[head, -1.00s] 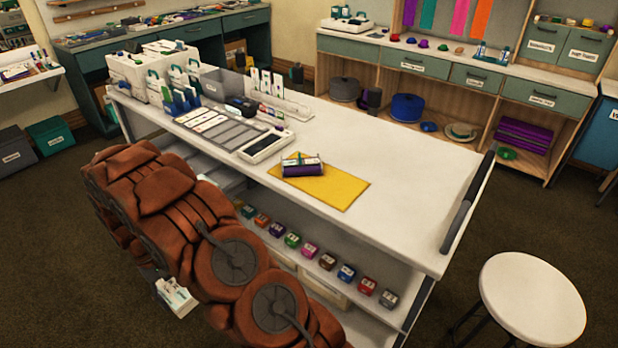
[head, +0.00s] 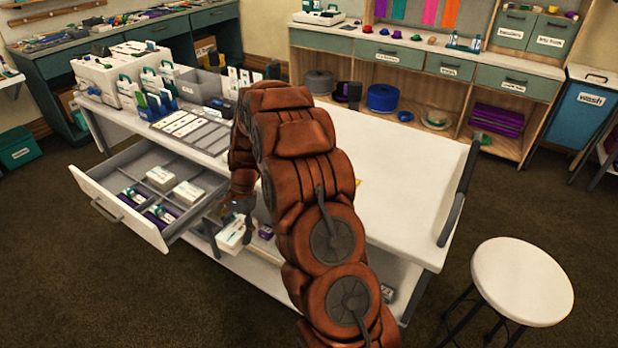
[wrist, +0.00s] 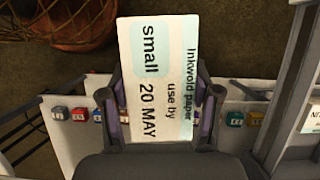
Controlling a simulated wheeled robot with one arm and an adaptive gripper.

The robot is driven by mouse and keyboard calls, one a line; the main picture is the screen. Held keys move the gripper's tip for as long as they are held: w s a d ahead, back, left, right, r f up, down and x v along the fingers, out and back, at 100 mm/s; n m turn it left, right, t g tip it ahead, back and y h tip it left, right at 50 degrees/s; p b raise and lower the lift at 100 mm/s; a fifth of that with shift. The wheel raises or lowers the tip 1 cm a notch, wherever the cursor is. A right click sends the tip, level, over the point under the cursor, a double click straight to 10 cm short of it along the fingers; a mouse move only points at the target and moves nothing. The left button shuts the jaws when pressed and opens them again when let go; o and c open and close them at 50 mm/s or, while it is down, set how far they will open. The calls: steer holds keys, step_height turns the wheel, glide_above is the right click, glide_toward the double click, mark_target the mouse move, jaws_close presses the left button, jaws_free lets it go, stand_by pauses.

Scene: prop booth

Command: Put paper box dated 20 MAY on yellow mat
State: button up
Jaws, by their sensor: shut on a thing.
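My gripper (head: 236,212) is shut on a white paper box (head: 231,236), held beside the front of the white table (head: 410,200). In the wrist view the box (wrist: 155,70) sits between the two fingers of my gripper (wrist: 160,100); its label reads "Inkwold paper", "small", "use by 20 MAY". Only a sliver of the yellow mat (head: 358,183) shows in the head view, at the right edge of my arm. The rest of the mat, and the purple item seen on it earlier, are hidden behind my arm.
An open drawer (head: 113,218) to the left holds white boxes (head: 188,192) and purple-and-white ones. A lower shelf with small coloured boxes (wrist: 235,118) lies below the tabletop. A white stool (head: 522,282) stands at the right. The right part of the tabletop is clear.

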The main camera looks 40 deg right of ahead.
steer(key=s+d+r+m+t+h+p, duration=0.1)
steer(key=s+d+r+m+t+h, duration=0.15)
steer(key=d+r+m+t, duration=0.75)
steer(key=s+d+m+g+p, duration=0.1)
steer(key=d+m, duration=0.2)
steer(key=d, duration=0.3)
steer(key=s+d+m+g+p, duration=0.1)
steer(key=d+m, duration=0.2)
steer(key=d, duration=0.3)
steer(key=s+d+m+g+p, duration=0.1)
steer(key=d+m+g+p, duration=0.1)
steer(key=d, duration=0.4)
steer(key=shift+d+f+m, duration=0.1)
steer(key=shift+d+m, duration=0.25)
steer(key=shift+m, duration=0.05)
steer(key=shift+s+d+f+h, duration=0.15)
steer(key=shift+d+h, duration=0.1)
steer(key=shift+d, duration=0.15)
steer(key=shift+f+p, duration=0.85)
steer(key=shift+f, duration=0.85)
steer(key=shift+f, duration=0.1)
steer(key=o, duration=0.7)
